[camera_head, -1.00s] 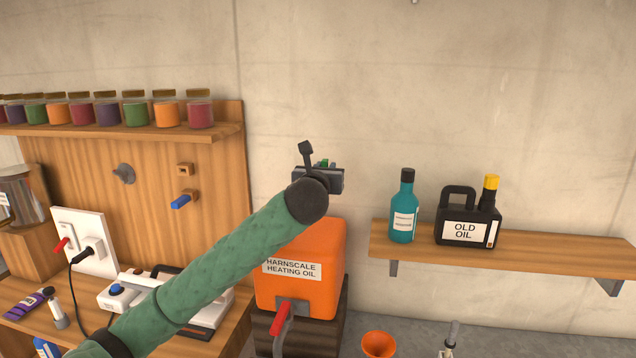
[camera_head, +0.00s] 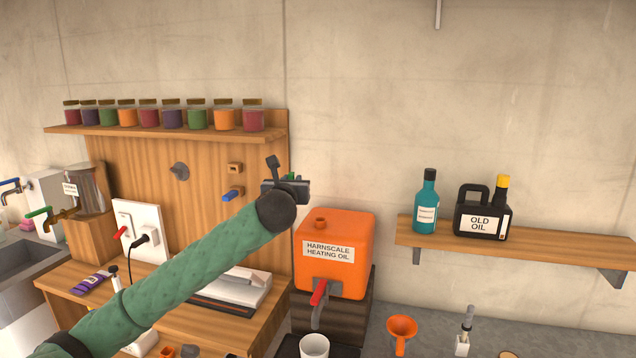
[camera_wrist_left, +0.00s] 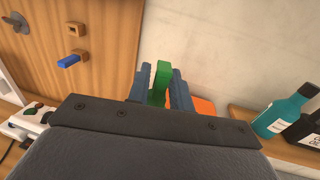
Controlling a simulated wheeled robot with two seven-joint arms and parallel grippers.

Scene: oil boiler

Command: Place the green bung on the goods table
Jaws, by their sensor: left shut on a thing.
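My left gripper (camera_head: 287,187) is shut on the green bung (camera_wrist_left: 160,84), which stands up between the two fingers in the left wrist view. Only a small green bit of the bung (camera_head: 291,177) shows in the head view. The gripper is in the air, above and left of the orange heating oil tank (camera_head: 335,275), whose top opening is uncovered. A wooden table (camera_head: 215,342) is at the lower left; I cannot tell whether it is the goods table. My right gripper is not in view.
A wooden back panel with a jar shelf (camera_head: 165,132) stands behind the table. A white device (camera_head: 235,290) and a purple tube (camera_head: 92,281) crowd the tabletop. A wall shelf (camera_head: 520,245) at the right holds a teal bottle (camera_head: 426,203) and an old oil can (camera_head: 482,212).

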